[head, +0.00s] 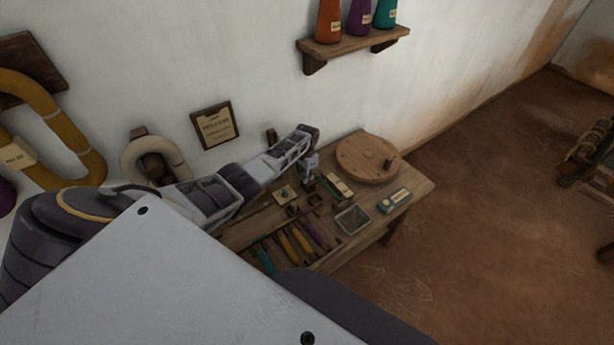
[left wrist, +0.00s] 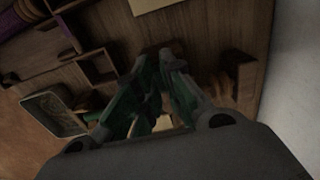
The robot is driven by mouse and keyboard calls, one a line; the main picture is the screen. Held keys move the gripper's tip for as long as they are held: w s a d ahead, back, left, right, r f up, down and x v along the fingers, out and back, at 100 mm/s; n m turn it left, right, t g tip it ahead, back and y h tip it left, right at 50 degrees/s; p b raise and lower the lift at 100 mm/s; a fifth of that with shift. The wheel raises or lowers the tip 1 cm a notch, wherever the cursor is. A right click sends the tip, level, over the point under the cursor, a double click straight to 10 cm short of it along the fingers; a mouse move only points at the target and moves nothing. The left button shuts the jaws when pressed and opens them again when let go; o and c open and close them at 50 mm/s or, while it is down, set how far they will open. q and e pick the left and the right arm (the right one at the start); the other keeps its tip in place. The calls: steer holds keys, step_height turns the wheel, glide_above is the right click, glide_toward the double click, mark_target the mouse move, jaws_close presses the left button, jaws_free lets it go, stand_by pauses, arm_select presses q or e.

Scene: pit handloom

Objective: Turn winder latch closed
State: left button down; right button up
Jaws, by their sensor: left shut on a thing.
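My left gripper (head: 309,178) points down over the work table, left of the round wooden disc (head: 368,159) with its dark knob. In the left wrist view its two green-tinted fingers (left wrist: 157,62) come together close above the dark wood. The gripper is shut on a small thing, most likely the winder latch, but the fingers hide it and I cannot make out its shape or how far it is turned. My right gripper is not in view.
The wooden table (head: 418,187) holds a metal tray (head: 352,219), a small labelled box (head: 397,200) and several coloured spools in slots. The wall (head: 250,60) stands close behind. A shelf (head: 352,47) with cones hangs above. Open floor (head: 490,230) lies to the right.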

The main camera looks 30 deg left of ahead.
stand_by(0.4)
arm_select(q)
steer(key=c, duration=1.5)
jaws_free()
steer(key=shift+c, duration=0.2)
steer(key=shift+r, duration=0.15)
step_height(320, 180, up, 12)
steer(key=shift+f, duration=0.25)
